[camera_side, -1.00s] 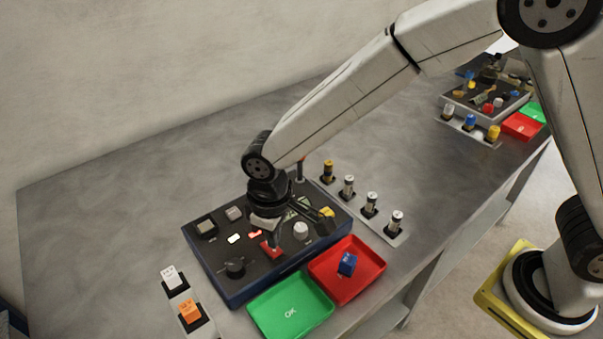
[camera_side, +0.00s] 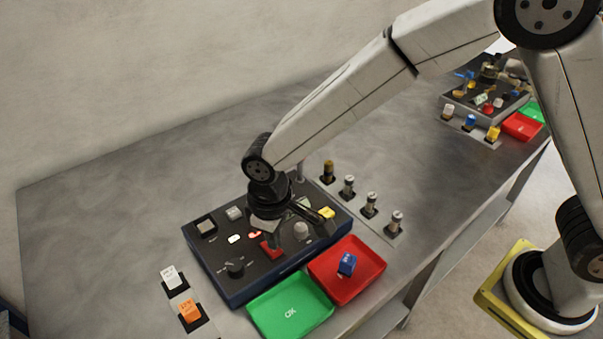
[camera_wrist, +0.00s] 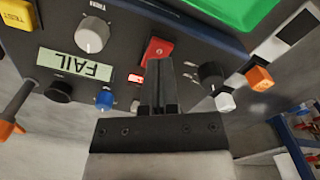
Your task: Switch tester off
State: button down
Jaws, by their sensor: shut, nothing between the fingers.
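The tester (camera_side: 235,295) is a dark blue box with a black top panel on the bench. Its red switch (camera_side: 268,252) sits near the middle of the panel, and it also shows in the wrist view (camera_wrist: 157,47). My gripper (camera_side: 274,242) is shut and empty, pointing down at the red switch. In the wrist view my fingertips (camera_wrist: 157,60) overlap the switch's near part and hide some of it; I cannot tell whether they touch. The display (camera_wrist: 76,65) reads FAIL, upside down in this view.
A green OK tray (camera_side: 270,315) and a red tray (camera_side: 372,270) with a blue block (camera_side: 347,264) adjoin the tester's front. White (camera_side: 170,275) and orange (camera_side: 189,310) blocks stand left. Several cylinders (camera_side: 370,204) stand right.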

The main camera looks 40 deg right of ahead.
jog(key=shift+f, duration=1.1)
dwell(1.0)
jog(key=shift+r, duration=3.55)
jog(key=s+d+m+t, duration=0.1)
jog(key=s+d+m, duration=0.1)
jog(key=d, duration=0.6)
jog(key=s+d+f+m, duration=0.1)
jog(key=s+d+m, duration=0.1)
jog(key=d, duration=0.6)
jog(key=s+d+m+t, duration=0.1)
jog(key=s+d, duration=0.3)
jog(key=d, duration=0.5)
jog(key=shift+s+d+f+m+t, duration=0.1)
jog(key=shift+s+f+m+t, duration=0.2)
jog(key=shift+m, duration=0.2)
